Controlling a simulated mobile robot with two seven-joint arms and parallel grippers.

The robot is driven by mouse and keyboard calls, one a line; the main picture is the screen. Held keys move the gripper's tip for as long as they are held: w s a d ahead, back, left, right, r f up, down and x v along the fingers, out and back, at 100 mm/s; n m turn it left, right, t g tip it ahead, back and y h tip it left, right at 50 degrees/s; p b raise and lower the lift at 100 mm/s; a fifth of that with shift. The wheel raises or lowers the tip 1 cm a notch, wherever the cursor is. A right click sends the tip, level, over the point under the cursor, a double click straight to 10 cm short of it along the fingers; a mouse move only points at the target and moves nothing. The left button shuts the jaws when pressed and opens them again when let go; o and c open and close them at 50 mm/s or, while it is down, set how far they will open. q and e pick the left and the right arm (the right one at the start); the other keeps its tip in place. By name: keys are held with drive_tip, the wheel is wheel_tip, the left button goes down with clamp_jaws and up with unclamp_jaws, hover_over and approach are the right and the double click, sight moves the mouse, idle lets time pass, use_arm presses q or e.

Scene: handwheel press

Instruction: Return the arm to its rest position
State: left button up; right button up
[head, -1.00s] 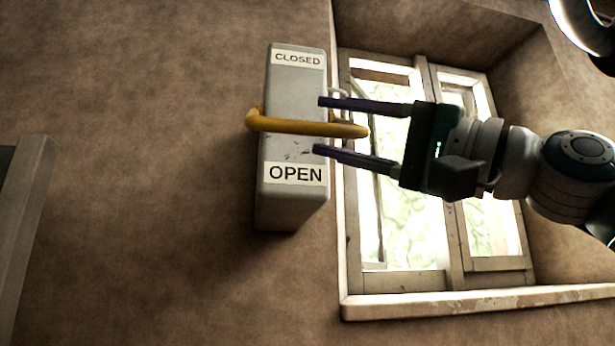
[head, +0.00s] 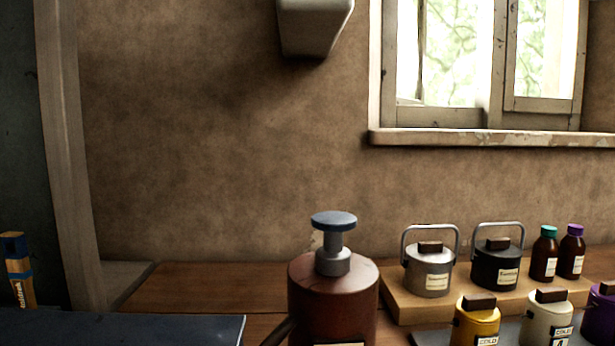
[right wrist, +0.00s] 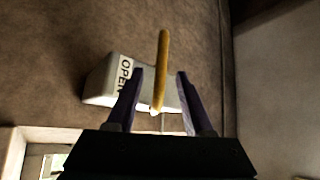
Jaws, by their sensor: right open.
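My right gripper (right wrist: 156,100) shows in the right wrist view with its two dark purple fingers spread apart. The yellow handle (right wrist: 162,70) of the wall box stands between the fingers in that view, and I see no finger touching it. The grey wall box (right wrist: 103,84) with its OPEN label is behind the handle. In the head view only the lower end of the grey box (head: 313,30) shows at the top edge; its handle and upper label are out of that view. Neither arm is in the head view, and my left gripper is not seen.
A dark red pump container (head: 333,290) stands at the front middle. Lidded pots (head: 429,272) and small bottles (head: 543,256) stand on a wooden board at right, with yellow, white and purple jars before it. A window (head: 480,65) is above. The wall between is bare.

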drive_tip(key=s+a+f+n+g+h+p, duration=0.1)
drive_tip(key=s+f+n+g+h+p, duration=0.25)
drive_tip(key=f, duration=0.85)
drive_tip(key=s+f+m+g+h+p, duration=0.1)
drive_tip(key=s+f+h+p, duration=0.4)
drive_tip(key=f, duration=0.7)
drive_tip(key=s+d+f+n+g+h+p, duration=0.1)
drive_tip(key=s+d+f+g+h, duration=0.1)
drive_tip(key=s+d+f+h, duration=0.3)
drive_tip(key=s+d+f+g+h+p, duration=0.1)
drive_tip(key=s+d+f+g+p, duration=0.1)
drive_tip(key=s, duration=0.5)
drive_tip(key=s+d+f+n+g+h+p, duration=0.1)
drive_tip(key=s+d+f+g+h, duration=0.1)
drive_tip(key=s+d+f+h, duration=0.3)
wheel_tip(320, 180, up, 39)
drive_tip(key=y+p, duration=0.2)
drive_tip(key=p, duration=3.5)
drive_tip(key=shift+s+a+p, duration=0.3)
drive_tip(key=shift+s+a, duration=0.05)
drive_tip(key=shift+s, duration=0.05)
drive_tip(key=shift+m, duration=0.25)
